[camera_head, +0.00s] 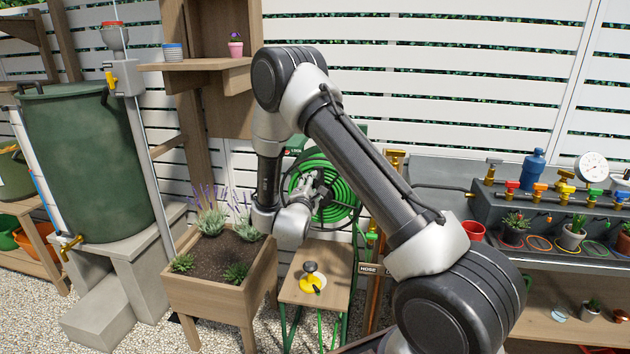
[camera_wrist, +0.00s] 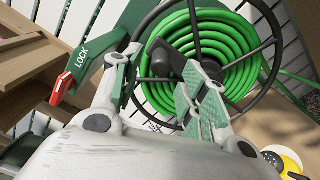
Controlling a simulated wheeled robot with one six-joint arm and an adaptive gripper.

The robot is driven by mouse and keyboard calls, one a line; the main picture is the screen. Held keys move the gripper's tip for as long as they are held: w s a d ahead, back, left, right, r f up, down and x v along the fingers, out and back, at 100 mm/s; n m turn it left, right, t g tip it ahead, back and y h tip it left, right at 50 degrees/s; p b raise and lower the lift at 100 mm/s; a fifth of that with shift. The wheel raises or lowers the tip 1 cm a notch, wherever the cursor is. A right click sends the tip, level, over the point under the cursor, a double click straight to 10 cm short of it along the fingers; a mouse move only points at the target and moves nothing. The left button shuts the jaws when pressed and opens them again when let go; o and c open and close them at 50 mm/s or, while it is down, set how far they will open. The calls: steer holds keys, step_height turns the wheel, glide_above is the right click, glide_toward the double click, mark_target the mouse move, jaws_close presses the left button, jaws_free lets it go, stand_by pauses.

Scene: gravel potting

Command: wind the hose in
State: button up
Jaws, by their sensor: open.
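The green hose (camera_head: 340,178) lies coiled on a dark-rimmed reel and fills much of the wrist view (camera_wrist: 232,42). The reel's black wheel (camera_wrist: 275,40) has spokes and a dark centre. My gripper (camera_head: 318,185) is in front of the reel. In the wrist view my gripper (camera_wrist: 158,72) has its two green-padded fingers apart. A dark part of the reel (camera_wrist: 165,58) shows between or behind the fingers; I cannot tell whether they touch it. A red-tipped lever (camera_wrist: 61,88) sits beside a green plate marked LOCK (camera_wrist: 90,50).
A small wooden table (camera_head: 330,262) below the reel bears a yellow, black-knobbed item (camera_head: 312,280). A planter box (camera_head: 215,290) stands left of it. A green barrel (camera_head: 85,160) is farther left. A bench with valves (camera_head: 540,200) and pots is right.

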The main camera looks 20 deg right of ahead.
steer(key=v, duration=0.6)
steer(key=shift+a, duration=0.1)
